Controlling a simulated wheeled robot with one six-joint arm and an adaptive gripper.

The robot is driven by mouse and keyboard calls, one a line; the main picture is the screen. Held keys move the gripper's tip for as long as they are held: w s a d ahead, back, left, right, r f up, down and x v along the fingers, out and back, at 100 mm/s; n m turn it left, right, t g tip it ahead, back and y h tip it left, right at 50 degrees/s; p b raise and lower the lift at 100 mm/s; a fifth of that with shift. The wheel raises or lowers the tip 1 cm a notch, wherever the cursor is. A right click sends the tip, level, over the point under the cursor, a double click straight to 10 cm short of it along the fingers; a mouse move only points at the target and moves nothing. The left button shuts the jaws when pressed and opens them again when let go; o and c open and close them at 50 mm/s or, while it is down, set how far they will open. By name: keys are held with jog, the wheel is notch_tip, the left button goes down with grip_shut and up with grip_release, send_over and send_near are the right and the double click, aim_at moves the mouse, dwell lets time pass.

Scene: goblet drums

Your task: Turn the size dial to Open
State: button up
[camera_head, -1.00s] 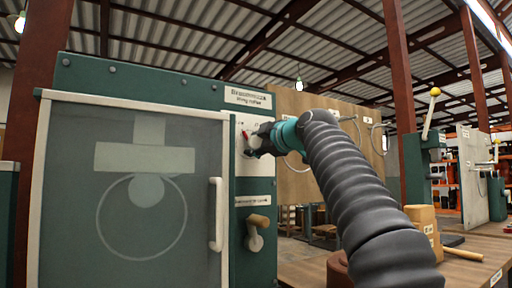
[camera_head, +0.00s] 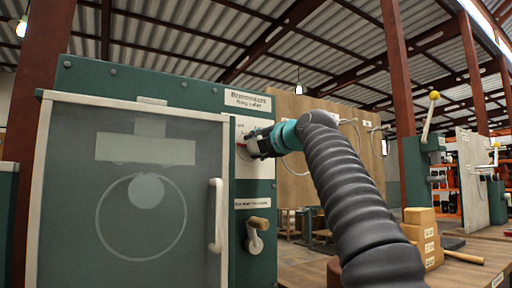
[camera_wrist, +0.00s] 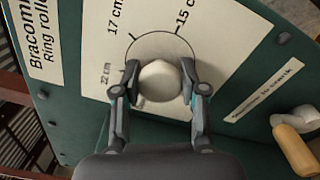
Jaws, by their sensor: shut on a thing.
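The size dial (camera_wrist: 160,81) is a pale, faceted knob on a white scale plate (camera_wrist: 205,22). In the head view my gripper (camera_head: 250,148) reaches the plate on the green machine (camera_head: 205,92) from the right and hides most of the dial. I cannot see an Open mark or where the dial's pointer stands.
Below the dial is a crank with a wooden grip (camera_head: 259,221), also in the wrist view (camera_wrist: 296,150). A clear guard door with a white handle (camera_head: 216,215) is to the left. Wooden blocks (camera_head: 421,238) stand on the bench at right.

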jog(key=shift+n, duration=0.5)
jog(key=o, duration=1.1)
jog(key=shift+o, duration=0.2)
jog(key=shift+s, duration=0.1)
jog(key=v, duration=1.1)
jog(key=shift+s+d, duration=0.25)
jog(key=shift+d, duration=0.05)
